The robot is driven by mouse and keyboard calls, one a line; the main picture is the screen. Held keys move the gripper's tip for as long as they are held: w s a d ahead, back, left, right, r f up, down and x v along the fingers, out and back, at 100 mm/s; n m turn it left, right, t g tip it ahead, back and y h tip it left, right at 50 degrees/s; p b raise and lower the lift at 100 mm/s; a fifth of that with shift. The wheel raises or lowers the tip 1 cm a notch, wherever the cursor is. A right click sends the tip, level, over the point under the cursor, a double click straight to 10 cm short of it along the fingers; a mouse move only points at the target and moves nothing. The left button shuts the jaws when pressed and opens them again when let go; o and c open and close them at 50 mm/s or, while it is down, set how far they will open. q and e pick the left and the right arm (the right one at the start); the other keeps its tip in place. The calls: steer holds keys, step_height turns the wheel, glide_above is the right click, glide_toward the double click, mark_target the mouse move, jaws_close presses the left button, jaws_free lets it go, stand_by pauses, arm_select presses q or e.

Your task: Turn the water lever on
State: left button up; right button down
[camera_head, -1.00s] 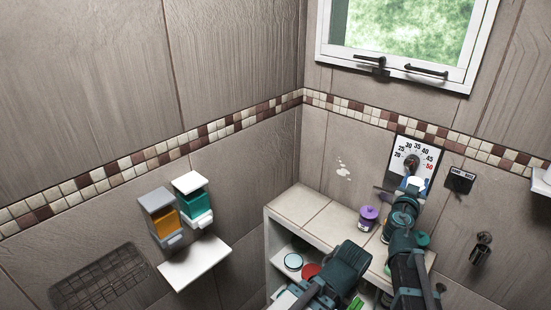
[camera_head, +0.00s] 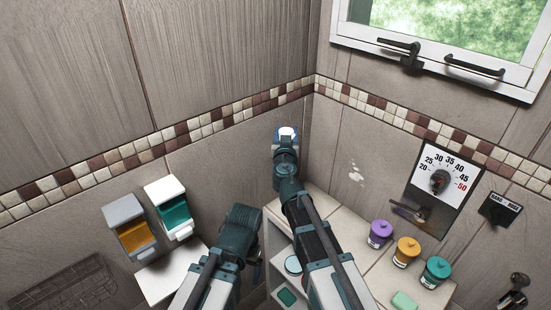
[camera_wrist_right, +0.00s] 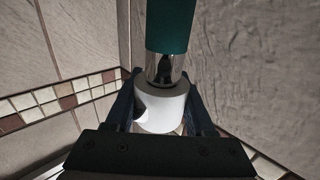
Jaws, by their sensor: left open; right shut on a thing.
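A black water lever (camera_head: 408,212) sticks out to the left from the lower part of the white dial panel (camera_head: 440,185) on the right wall. My right gripper (camera_head: 286,140) is far to the left of it, raised near the wall corner. It is shut on a white-ended cylindrical thing (camera_head: 287,132). In the right wrist view my right gripper (camera_wrist_right: 160,112) has its dark fingers on either side of the white part (camera_wrist_right: 163,106), with a chrome neck and teal part beyond. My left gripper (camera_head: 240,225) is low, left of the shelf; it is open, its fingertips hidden.
Purple (camera_head: 380,233), orange (camera_head: 406,251) and teal (camera_head: 436,271) jars stand on the shelf top (camera_head: 350,232) below the panel. A black switch (camera_head: 500,208) and a wall hook (camera_head: 514,290) are to the right. Two dispensers (camera_head: 128,226) hang on the left wall.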

steer(key=s+f+n+g+y+b, duration=0.2)
steer(key=s+f+n+y+b, duration=0.45)
steer(key=y, duration=0.45)
steer(key=w+d, duration=0.4)
steer(key=d, duration=0.2)
steer(key=shift+w+d+n+p, duration=0.2)
steer(key=shift+w+n+p, duration=0.05)
steer(key=shift+n+p, duration=0.1)
